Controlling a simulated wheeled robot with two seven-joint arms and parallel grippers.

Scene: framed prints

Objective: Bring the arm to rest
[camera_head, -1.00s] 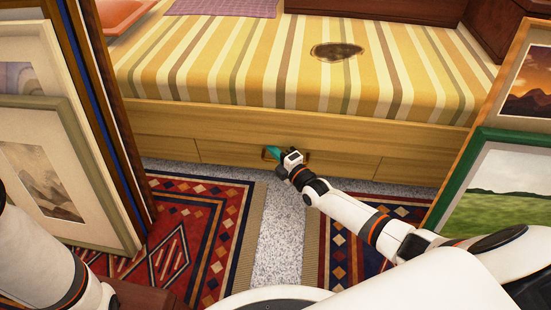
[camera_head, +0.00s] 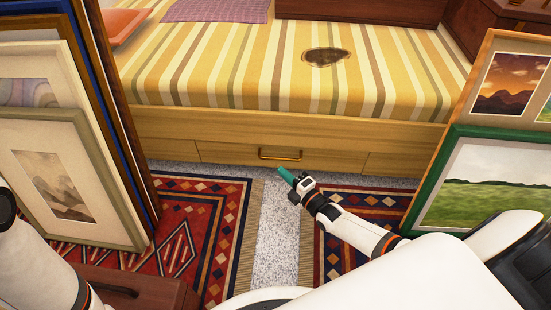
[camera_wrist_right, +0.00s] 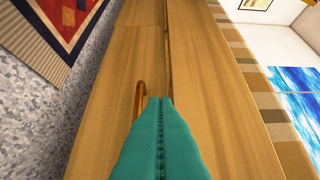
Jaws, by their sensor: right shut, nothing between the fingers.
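My right arm (camera_head: 365,235) reaches in from the lower right in the head view. Its gripper (camera_head: 283,173) has teal fingers and is in front of the bed's drawer, a little below the drawer handle (camera_head: 281,155) and apart from it. In the right wrist view the teal fingers (camera_wrist_right: 160,105) are pressed together with nothing between them, and the handle (camera_wrist_right: 138,100) shows just beside their tips. My left arm (camera_head: 35,260) shows at the lower left; its gripper is out of view.
A bed with a striped cover (camera_head: 230,70) and wooden drawers stands ahead. Framed prints lean at the left (camera_head: 75,185) and right (camera_head: 490,185). Patterned rugs (camera_head: 195,235) lie on the grey floor (camera_head: 280,225). A brown box (camera_head: 135,288) is at the lower left.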

